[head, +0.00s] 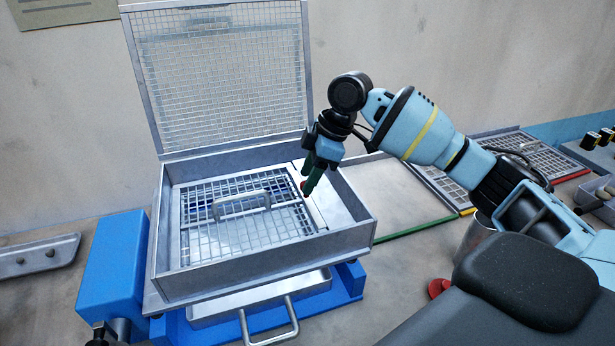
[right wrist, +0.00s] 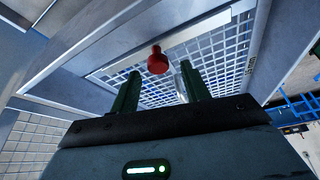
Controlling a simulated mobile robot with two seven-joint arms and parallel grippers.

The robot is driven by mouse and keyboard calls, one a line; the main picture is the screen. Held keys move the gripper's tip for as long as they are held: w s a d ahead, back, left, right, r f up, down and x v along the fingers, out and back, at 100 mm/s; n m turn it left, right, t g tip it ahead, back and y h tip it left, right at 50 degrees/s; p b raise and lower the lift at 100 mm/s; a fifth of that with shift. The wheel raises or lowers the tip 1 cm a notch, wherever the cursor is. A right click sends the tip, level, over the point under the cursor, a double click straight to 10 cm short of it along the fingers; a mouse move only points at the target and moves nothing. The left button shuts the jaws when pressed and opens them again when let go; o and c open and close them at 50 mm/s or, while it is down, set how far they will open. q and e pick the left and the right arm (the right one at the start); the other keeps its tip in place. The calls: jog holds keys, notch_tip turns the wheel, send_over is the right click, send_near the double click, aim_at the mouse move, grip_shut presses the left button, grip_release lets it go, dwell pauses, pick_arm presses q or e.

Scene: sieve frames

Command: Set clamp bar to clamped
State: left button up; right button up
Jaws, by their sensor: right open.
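The clamp bar is a pale, narrow strip along the right side of the sieve box (head: 215,279), seen in the head view (head: 316,213) and the right wrist view (right wrist: 205,28). A red knob (right wrist: 158,60) stands at the bar in the wrist view. My right gripper (head: 308,192) points down over the bar's side of the box. In the wrist view its two green fingers (right wrist: 158,84) are apart and empty, with the knob just beyond and between their tips. The fingers hide most of the knob in the head view. My left gripper is not in view.
A mesh lid (head: 222,75) stands raised behind the box. A sieve frame with a handle (head: 242,204) lies inside. A drawer with a handle (head: 270,325) sits below, in a blue base (head: 112,265). Framed screens (head: 535,158) lie on the right, a metal rail (head: 38,257) on the left.

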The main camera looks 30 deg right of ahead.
jog(key=v, duration=0.6)
jog(key=shift+r, duration=0.35)
jog(key=shift+s, duration=0.1)
